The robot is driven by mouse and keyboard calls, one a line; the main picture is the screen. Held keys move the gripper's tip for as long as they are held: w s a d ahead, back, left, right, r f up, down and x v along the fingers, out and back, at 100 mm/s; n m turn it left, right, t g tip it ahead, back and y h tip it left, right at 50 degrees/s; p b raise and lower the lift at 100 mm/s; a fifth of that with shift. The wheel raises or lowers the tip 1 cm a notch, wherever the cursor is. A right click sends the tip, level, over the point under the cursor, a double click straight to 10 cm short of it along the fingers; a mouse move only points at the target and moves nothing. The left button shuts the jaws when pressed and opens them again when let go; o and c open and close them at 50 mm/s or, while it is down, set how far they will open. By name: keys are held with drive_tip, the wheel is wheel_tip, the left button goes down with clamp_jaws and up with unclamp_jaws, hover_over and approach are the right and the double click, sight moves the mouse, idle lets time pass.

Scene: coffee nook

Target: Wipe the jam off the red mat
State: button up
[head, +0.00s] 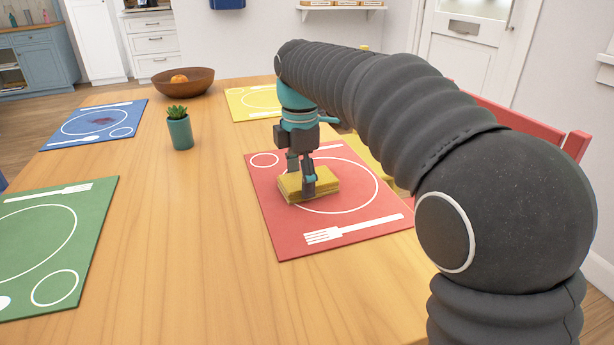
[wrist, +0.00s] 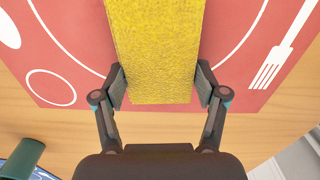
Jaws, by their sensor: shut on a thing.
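The red mat (head: 288,240) lies on the wooden table, printed with a white plate ring, a fork and a small circle. It also fills much of the wrist view (wrist: 77,67). My gripper (head: 305,183) is over the mat's left part, shut on a yellow sponge (head: 322,186). In the wrist view the sponge (wrist: 155,55) sits between both fingers (wrist: 160,90). The sponge is at or just above the mat; I cannot tell whether it touches. I see no jam on the visible part of the red mat; the sponge and arm hide some of it. A dark reddish smear (head: 103,121) shows on the blue mat.
A blue mat (head: 72,137), a green mat (head: 97,210) and a yellow mat (head: 239,114) lie on the table (head: 190,250). A potted plant (head: 180,132) and a brown bowl (head: 183,83) with an orange fruit stand left of the red mat. A red chair (head: 520,128) is behind.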

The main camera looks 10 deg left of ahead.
sight(284, 176)
drive_tip(key=shift+s+a, duration=0.4)
drive_tip(key=shift+a, duration=0.2)
drive_tip(key=shift+s+a, duration=0.35)
drive_tip(key=shift+a, duration=0.25)
drive_tip(key=shift+w+a+f, duration=0.1)
drive_tip(key=shift+w+a, duration=0.2)
drive_tip(key=shift+w, duration=0.25)
drive_tip(key=shift+w+a+f, duration=0.1)
drive_tip(key=shift+w+a, duration=0.15)
drive_tip(key=shift+w, duration=0.3)
drive_tip(key=shift+w+d+r, duration=0.1)
drive_tip(key=shift+w+d, duration=0.55)
drive_tip(key=shift+d, duration=0.45)
drive_tip(key=shift+w+d+r, duration=0.1)
drive_tip(key=shift+w+d, duration=0.6)
drive_tip(key=shift+d, duration=0.4)
drive_tip(key=shift+w+d+r, duration=0.1)
drive_tip(key=shift+w+d, duration=0.55)
drive_tip(key=shift+d, duration=0.45)
drive_tip(key=shift+w+d+f, duration=0.1)
drive_tip(key=shift+w+d, duration=0.4)
drive_tip(key=shift+d, duration=0.3)
drive_tip(key=shift+w+d, duration=0.45)
drive_tip(key=shift+d, duration=0.3)
drive_tip(key=shift+a, duration=0.15)
